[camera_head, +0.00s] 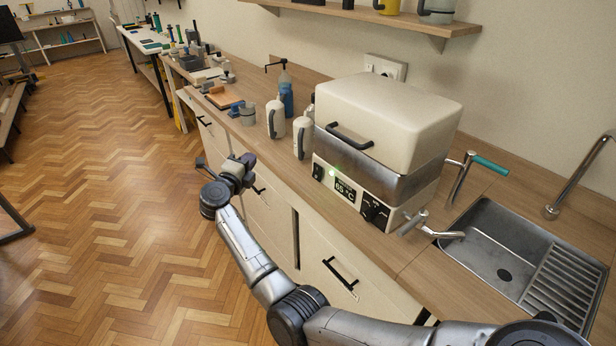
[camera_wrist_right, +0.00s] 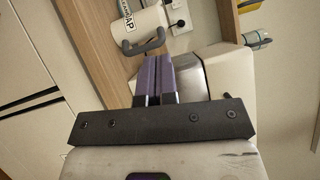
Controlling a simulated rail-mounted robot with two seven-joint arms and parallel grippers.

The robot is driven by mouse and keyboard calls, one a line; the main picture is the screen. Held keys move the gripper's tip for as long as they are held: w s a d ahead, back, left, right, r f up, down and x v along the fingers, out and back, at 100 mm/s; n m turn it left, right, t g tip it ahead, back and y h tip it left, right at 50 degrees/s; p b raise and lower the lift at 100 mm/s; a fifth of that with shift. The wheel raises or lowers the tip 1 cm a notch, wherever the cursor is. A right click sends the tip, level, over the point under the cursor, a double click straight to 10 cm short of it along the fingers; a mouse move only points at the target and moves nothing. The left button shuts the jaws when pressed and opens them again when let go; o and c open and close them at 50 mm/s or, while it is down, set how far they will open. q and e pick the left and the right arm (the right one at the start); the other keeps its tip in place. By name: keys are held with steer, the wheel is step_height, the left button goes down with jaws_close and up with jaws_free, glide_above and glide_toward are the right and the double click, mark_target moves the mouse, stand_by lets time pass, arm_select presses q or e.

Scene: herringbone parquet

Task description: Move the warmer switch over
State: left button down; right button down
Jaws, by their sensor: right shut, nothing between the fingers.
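The warmer (camera_head: 385,165) is a cream box with a domed lid, a black lid handle and a steel band, standing on the counter. Its front panel carries a 65 °C display (camera_head: 345,190), a lit green lamp (camera_head: 332,173) and dark knobs (camera_head: 374,211). A small dark switch (camera_head: 318,172) sits at the panel's left end; which way it is set is too small to tell. My right gripper (camera_head: 247,161) is left of the warmer, in front of the drawers, apart from the switch. Its purple fingers (camera_wrist_right: 158,62) are shut and empty. My left gripper is not in view.
Two cream handled containers (camera_head: 275,117) (camera_head: 302,136) stand left of the warmer near the counter edge, with a blue bottle (camera_head: 286,97) behind. A steel sink (camera_head: 480,245) lies to the right. A shelf (camera_head: 385,15) hangs above.

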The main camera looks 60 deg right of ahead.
mark_target(317, 176)
steer(key=s+a+f+m+g+y, duration=0.1)
steer(key=s+f+m+g+y, duration=0.3)
steer(key=s+g, duration=0.4)
steer(key=shift+s+f+m+g, duration=0.3)
steer(key=shift+f+g, duration=0.2)
steer(key=shift+f, duration=0.1)
steer(key=b+x, duration=0.2)
steer(key=x, duration=1)
steer(key=shift+d, duration=0.15)
steer(key=shift+x, duration=0.85)
